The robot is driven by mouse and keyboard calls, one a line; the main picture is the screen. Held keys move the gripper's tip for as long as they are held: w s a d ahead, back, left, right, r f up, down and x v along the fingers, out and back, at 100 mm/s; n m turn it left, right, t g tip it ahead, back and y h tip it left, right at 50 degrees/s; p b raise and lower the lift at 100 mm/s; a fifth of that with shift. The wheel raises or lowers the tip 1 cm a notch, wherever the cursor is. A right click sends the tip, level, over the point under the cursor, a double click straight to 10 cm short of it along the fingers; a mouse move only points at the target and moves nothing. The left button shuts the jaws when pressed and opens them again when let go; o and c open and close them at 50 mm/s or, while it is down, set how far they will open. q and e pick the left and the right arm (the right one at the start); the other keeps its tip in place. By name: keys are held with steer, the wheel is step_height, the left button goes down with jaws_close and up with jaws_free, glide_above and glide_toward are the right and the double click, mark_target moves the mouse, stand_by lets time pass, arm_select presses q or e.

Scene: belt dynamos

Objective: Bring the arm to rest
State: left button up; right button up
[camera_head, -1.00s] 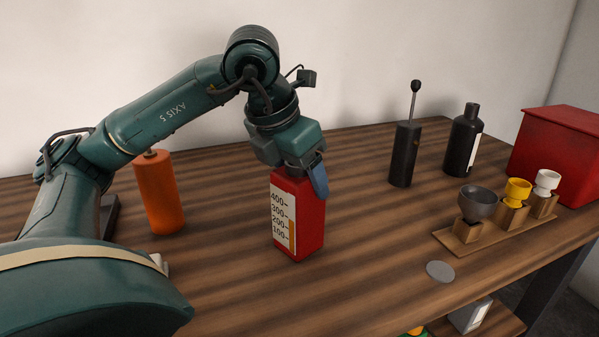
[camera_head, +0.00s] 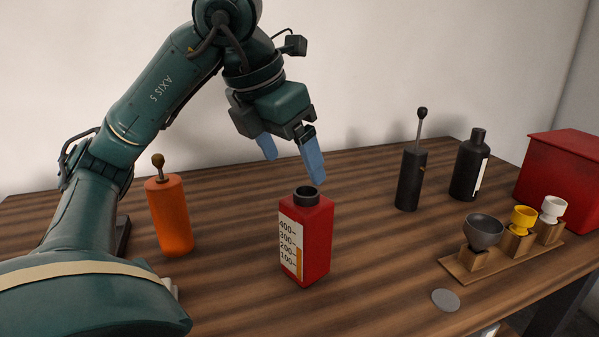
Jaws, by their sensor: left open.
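My left gripper (camera_head: 291,168) is open and empty, with its two blue fingers pointing down. It hangs above and a little behind the mouth of the red bottle, apart from it. The red bottle (camera_head: 317,240) stands upright on the table with its dark neck uncovered and a white scale label on its side. My left arm (camera_head: 150,100) reaches in from the left and is bent high above the table. My right gripper is not in view.
An orange cylinder (camera_head: 170,215) with a knobbed top stands left. A black pump-like cylinder (camera_head: 410,180), a black bottle (camera_head: 468,168) and a red box (camera_head: 562,180) stand right. A wooden rack (camera_head: 470,275) holds several cups. A grey disc (camera_head: 445,300) lies in front. The wooden table (camera_head: 375,260) has clear middle space.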

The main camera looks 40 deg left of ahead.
arm_select(q)
steer(key=shift+p+v, duration=0.55)
steer(key=shift+v, duration=0.55)
steer(key=shift+r, duration=0.1)
